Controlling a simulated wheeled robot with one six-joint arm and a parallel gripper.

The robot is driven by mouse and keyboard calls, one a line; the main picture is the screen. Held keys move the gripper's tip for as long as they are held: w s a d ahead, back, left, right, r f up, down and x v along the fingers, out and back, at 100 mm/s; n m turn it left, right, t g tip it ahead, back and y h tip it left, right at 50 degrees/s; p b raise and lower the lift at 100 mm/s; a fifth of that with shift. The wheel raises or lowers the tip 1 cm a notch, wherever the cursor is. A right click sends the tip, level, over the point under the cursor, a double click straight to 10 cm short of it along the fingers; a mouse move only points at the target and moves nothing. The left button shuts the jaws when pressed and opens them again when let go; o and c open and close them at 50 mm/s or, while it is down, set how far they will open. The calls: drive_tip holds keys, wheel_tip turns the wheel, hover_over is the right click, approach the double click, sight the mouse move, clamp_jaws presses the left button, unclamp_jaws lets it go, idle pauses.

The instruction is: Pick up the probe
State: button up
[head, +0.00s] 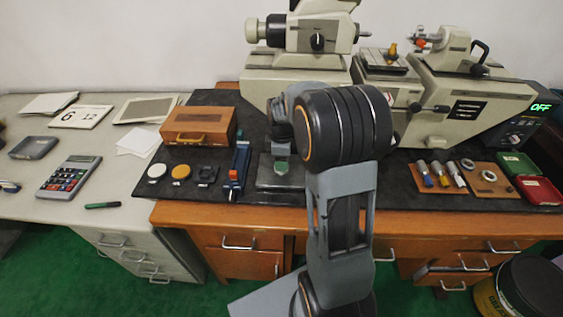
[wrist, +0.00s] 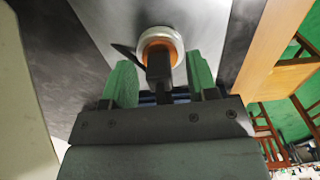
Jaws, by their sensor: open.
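In the wrist view, my gripper (wrist: 161,76) has its two green fingers apart. Between them is a round piece with a pale silver ring, an orange centre and a dark block and stem (wrist: 158,62); this looks like the probe, but I cannot be sure. The fingers stand on either side of it, and I see no clear contact. A grey plate (wrist: 112,20) lies behind it. In the head view, a green finger of my gripper (head: 281,166) shows over the grey plate (head: 282,183) on the black mat. My arm hides the probe there.
Left of the plate stand a blue stand (head: 240,163), a wooden box (head: 199,126) and small discs (head: 180,172). A large beige machine (head: 300,72) stands behind. Gauges (head: 440,174), a red case (head: 538,190) and a green case (head: 518,163) lie right. The mat's front left strip looks clear.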

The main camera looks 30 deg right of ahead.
clamp_jaws()
idle(0.3)
drive_tip(key=shift+r, duration=0.1)
